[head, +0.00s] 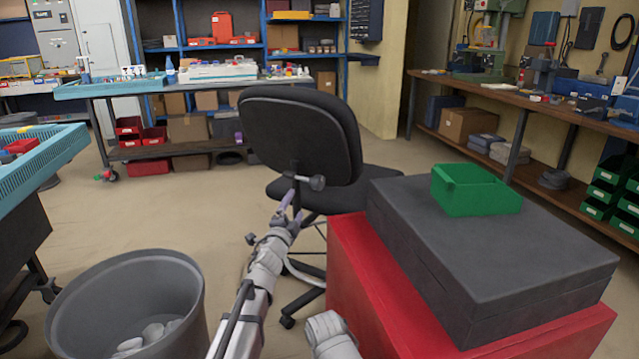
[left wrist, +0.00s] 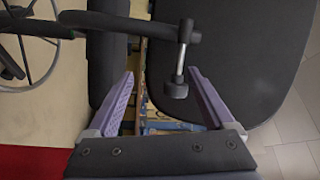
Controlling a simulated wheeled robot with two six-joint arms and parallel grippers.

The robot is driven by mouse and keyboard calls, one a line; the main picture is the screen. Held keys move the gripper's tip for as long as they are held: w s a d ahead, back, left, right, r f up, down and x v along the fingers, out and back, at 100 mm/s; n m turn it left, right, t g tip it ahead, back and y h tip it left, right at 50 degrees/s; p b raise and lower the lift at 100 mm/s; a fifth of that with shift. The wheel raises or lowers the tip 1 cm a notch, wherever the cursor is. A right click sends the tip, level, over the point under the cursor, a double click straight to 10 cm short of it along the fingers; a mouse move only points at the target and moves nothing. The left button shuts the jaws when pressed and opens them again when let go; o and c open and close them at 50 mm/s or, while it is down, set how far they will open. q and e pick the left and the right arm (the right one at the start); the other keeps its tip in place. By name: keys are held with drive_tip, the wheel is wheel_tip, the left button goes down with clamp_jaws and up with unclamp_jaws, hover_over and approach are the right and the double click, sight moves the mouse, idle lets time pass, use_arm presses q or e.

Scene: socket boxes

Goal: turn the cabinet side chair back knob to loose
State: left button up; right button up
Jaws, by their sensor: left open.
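The black office chair (head: 300,130) stands beside the red cabinet, its backrest towards me. Its dark back knob (head: 317,183) sticks out on a short stem behind the lower backrest. My left gripper (head: 290,204) is open, with purple fingers just below and left of the knob in the head view. In the left wrist view, the knob (left wrist: 177,89) shows between the two spread fingers of the left gripper (left wrist: 160,72), nearer the right finger. Whether it touches that finger is unclear. The knob's metal stem is visible. My right gripper is not in view.
The red cabinet (head: 365,290) carries a dark grey case (head: 540,265) and a green bin (head: 475,190), close right of my left arm. A grey waste bin (head: 75,310) stands at the lower left. Workbenches line the back and right.

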sight(315, 188)
use_arm(q)
drive_tip(key=d+r+m+h, duration=0.1)
drive_tip(key=m+h, duration=0.1)
drive_tip(key=d+r+m+h, duration=0.1)
drive_tip(key=m+h, duration=0.1)
drive_tip(key=d+r+m+g+h, duration=0.1)
drive_tip(key=m, duration=0.1)
drive_tip(key=shift+w+d+h, duration=0.1)
drive_tip(key=shift+d+h, duration=0.2)
drive_tip(key=shift+h, duration=0.1)
drive_tip(key=shift+p+x, duration=1)
drive_tip(key=shift+x, duration=2.95)
